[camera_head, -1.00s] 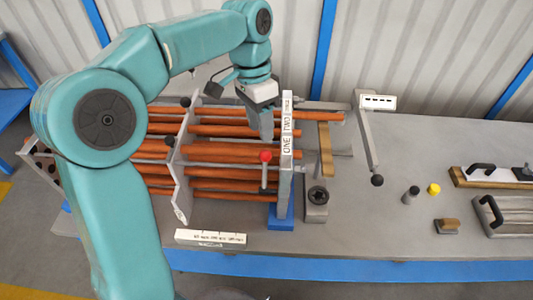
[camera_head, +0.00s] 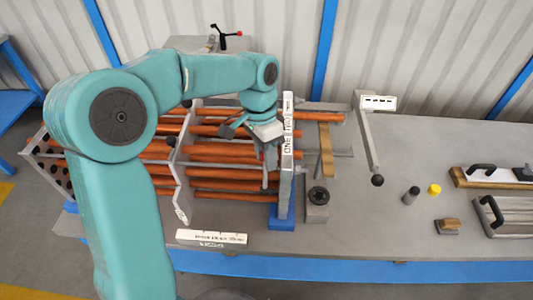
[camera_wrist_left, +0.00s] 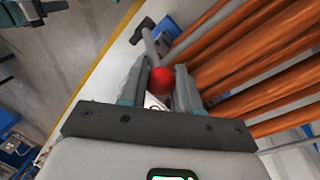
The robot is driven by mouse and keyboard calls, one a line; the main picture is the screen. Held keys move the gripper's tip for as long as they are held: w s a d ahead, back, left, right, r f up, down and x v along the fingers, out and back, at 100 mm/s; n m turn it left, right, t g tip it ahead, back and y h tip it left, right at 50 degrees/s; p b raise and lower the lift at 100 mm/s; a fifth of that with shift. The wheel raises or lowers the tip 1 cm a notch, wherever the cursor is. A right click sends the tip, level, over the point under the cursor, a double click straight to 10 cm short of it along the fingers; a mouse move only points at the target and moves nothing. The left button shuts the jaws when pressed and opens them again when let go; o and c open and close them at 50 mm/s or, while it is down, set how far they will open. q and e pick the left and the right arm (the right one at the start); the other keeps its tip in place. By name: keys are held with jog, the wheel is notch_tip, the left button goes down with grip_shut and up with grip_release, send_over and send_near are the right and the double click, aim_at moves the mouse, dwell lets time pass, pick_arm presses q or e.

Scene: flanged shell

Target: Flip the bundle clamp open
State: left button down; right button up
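The bundle clamp's lever (camera_head: 264,181) stands upright beside the lettered end plate (camera_head: 287,150). Its red ball knob (camera_wrist_left: 160,81) shows in the left wrist view between my two fingertips. In the head view the knob is mostly hidden by my gripper. My left gripper (camera_head: 267,160) points down at the top of the lever, with its fingers apart on either side of the knob. Whether a finger touches the knob cannot be told. Copper-coloured tubes (camera_head: 235,184) lie in a bundle behind and beside the lever. My right gripper is not in view.
A slotted grey plate (camera_head: 180,190) stands across the tubes at left. A grey post with a black knob (camera_head: 377,180) stands at right, near a yellow-capped peg (camera_head: 434,189). A white label strip (camera_head: 211,237) lies in front.

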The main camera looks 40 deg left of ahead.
pick_arm(q)
jog(key=shift+s+d+t+b, duration=0.15)
jog(key=shift+t+b, duration=0.15)
jog(key=shift+b, duration=0.4)
jog(key=s+d+t+y+b, duration=0.4)
jog(key=s+t+b, duration=0.3)
jog(key=b, duration=1)
jog(key=shift+d+r+m+t+y+b, duration=0.35)
jog(key=shift+t+y, duration=0.25)
jog(key=shift+t, duration=0.2)
jog(key=shift+s+f, duration=0.15)
jog(key=c, duration=1.1)
grip_release()
jog(key=shift+a, duration=0.1)
